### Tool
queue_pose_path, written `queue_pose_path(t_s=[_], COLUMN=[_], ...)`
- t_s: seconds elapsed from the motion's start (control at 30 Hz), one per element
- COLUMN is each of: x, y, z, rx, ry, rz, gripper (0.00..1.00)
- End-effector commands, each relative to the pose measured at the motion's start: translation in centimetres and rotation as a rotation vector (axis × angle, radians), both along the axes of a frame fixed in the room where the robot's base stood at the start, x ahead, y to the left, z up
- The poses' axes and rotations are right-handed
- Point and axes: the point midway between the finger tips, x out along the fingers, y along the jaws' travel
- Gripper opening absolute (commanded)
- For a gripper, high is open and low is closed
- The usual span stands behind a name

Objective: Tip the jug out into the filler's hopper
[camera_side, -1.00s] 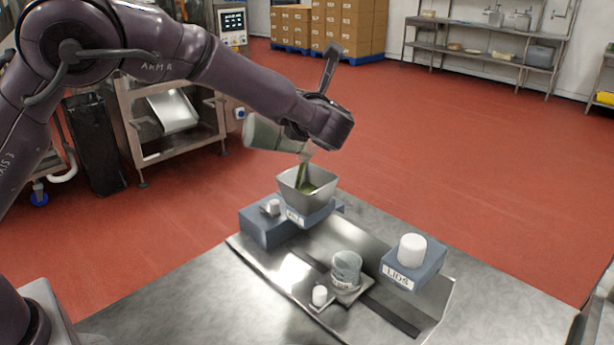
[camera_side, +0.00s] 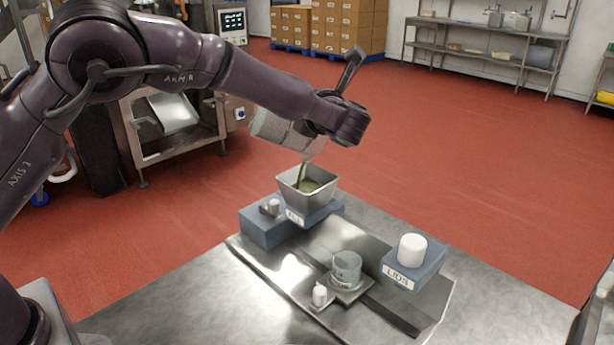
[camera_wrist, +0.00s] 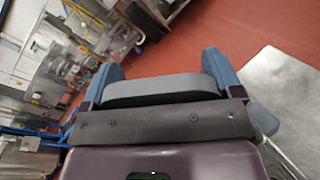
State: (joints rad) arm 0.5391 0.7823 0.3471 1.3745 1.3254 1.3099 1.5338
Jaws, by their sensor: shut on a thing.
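The jug (camera_side: 277,129) is pale grey and tilted on its side above the hopper, its mouth end toward the lower right. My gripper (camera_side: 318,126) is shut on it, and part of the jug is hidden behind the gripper. In the wrist view my gripper (camera_wrist: 163,88) has a grey surface between its blue fingers. The filler's hopper (camera_side: 307,198) is a square metal funnel with green contents showing inside, on a blue-grey filler block (camera_side: 266,228).
A clear cup (camera_side: 346,268) stands on a small plate in front of the hopper, with a small white cylinder (camera_side: 319,294) beside it. A blue block marked LIDS (camera_side: 415,276) carries a white cylinder (camera_side: 411,249) at right. The metal bench (camera_side: 500,308) is clear at front right.

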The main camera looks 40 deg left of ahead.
Motion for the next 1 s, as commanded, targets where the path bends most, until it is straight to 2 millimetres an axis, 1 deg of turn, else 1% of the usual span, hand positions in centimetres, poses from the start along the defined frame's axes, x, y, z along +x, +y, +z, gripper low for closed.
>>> queue_pose_path(t_s=[0.27, 0.37, 0.53, 0.73, 0.9, 1.0], x=[0.2, -0.1, -1.6, -2.5, -4.1, -4.5], y=[-0.1, 0.1, 0.7, 1.2, 1.9, 2.1], z=[0.0, 0.0, -0.1, -0.4, -1.0, -1.2], rx=[0.008, -0.002, -0.061, -0.104, -0.165, -0.189], ry=[0.014, -0.006, -0.133, -0.224, -0.354, -0.405], rz=[0.001, 0.001, 0.000, 0.000, 0.001, 0.000], gripper=[0.56, 0.56, 0.56, 0.56, 0.56, 0.56])
